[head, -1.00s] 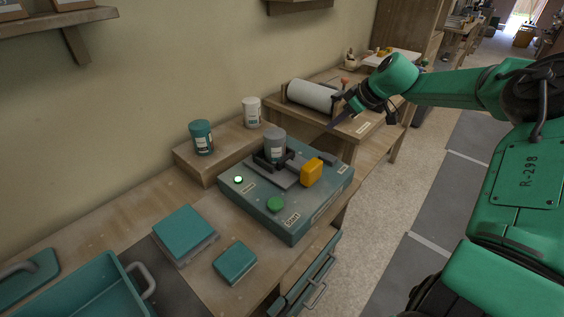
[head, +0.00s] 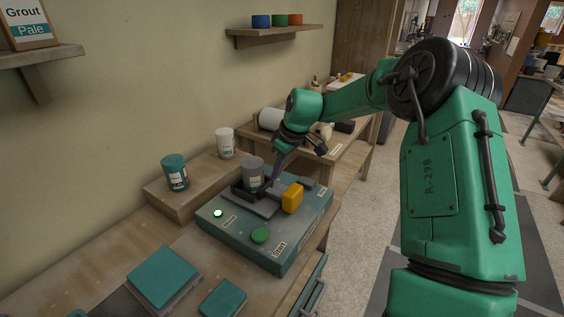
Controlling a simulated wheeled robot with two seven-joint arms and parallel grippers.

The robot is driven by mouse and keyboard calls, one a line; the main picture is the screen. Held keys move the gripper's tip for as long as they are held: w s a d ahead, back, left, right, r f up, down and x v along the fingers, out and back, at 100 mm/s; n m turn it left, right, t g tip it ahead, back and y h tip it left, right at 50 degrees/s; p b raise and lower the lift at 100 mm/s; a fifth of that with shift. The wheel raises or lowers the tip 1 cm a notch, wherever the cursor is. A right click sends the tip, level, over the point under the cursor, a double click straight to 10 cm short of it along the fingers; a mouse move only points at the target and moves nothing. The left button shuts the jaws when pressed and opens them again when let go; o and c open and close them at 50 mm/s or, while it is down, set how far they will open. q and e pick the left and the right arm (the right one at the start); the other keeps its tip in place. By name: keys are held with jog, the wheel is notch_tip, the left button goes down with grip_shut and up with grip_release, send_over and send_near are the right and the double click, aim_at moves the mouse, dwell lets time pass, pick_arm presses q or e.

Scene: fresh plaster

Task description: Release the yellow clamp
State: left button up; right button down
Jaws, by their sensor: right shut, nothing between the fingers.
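The yellow clamp (head: 292,198), a chunky upright block, stands on the teal machine box (head: 236,238) near its right side. A grey can (head: 253,174) sits in a dark cradle (head: 237,192) on the same box, left of the clamp. My right gripper (head: 274,180) reaches down from the upper right, its tips just behind and left of the clamp, close to the can. It is shut and empty. I cannot tell whether it touches either one. My left gripper is out of view.
A green button (head: 260,235) and a small lit light (head: 217,213) are on the box top. A teal jar (head: 175,172) and a white jar (head: 225,143) stand on a raised step behind. Teal boxes (head: 163,277) lie at the front left.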

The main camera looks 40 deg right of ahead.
aim_at(278, 194)
jog(key=x, duration=0.4)
jog(key=shift+d, duration=0.1)
jog(key=s+p, duration=0.1)
jog(key=s+d+p, duration=0.1)
jog(key=s, duration=0.1)
jog(key=shift+s+f, duration=0.1)
jog(key=shift+s, duration=0.35)
jog(key=shift+w, duration=0.1)
jog(key=shift+w+f, duration=0.1)
